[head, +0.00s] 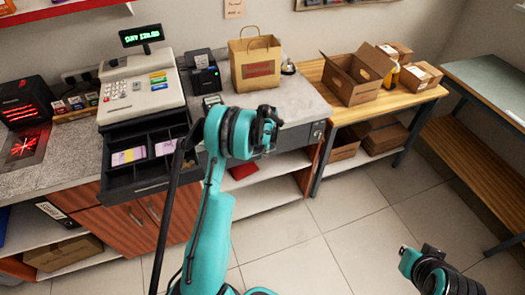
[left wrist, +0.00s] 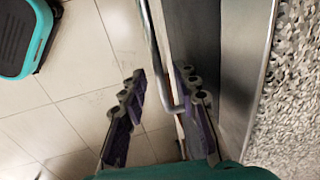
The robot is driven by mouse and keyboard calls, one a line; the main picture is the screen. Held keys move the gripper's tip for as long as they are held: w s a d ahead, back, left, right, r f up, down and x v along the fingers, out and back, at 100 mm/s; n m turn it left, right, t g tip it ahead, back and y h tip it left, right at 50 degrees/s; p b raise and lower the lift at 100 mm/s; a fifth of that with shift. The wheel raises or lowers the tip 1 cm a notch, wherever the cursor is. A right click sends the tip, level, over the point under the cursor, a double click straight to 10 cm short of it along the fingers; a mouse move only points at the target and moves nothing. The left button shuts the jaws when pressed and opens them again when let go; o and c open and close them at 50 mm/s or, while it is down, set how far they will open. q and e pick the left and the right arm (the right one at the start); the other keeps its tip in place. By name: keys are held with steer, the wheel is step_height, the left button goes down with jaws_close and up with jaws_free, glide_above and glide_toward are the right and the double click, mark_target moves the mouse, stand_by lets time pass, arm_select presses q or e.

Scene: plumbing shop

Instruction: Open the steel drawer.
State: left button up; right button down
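The steel drawer (head: 294,136) is a grey front under the counter's right part, with a round lock near its right end. It looks closed in the head view, partly hidden by my left arm. My left gripper (head: 270,126) is in front of it. In the left wrist view, my left gripper (left wrist: 165,108) is open, its two fingers apart. The drawer's bar handle (left wrist: 156,50) runs down between the fingers in the picture; I cannot tell whether either finger touches it. My right gripper (head: 420,252) is low at the right, away from the counter; its finger opening is unclear.
A cash register (head: 140,85) with an open till drawer (head: 125,182) stands left of my left arm. A paper bag (head: 256,65) and card terminal (head: 204,72) are on the counter. A wooden bench (head: 313,70) with boxes stands right. The tiled floor (head: 350,215) in front is clear.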

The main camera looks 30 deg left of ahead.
arm_select(q)
jaws_close()
steer(key=s+d+b, duration=0.5)
steer(key=s+d, duration=1.4)
steer(key=d, duration=0.3)
steer(key=shift+w, duration=0.1)
jaws_free()
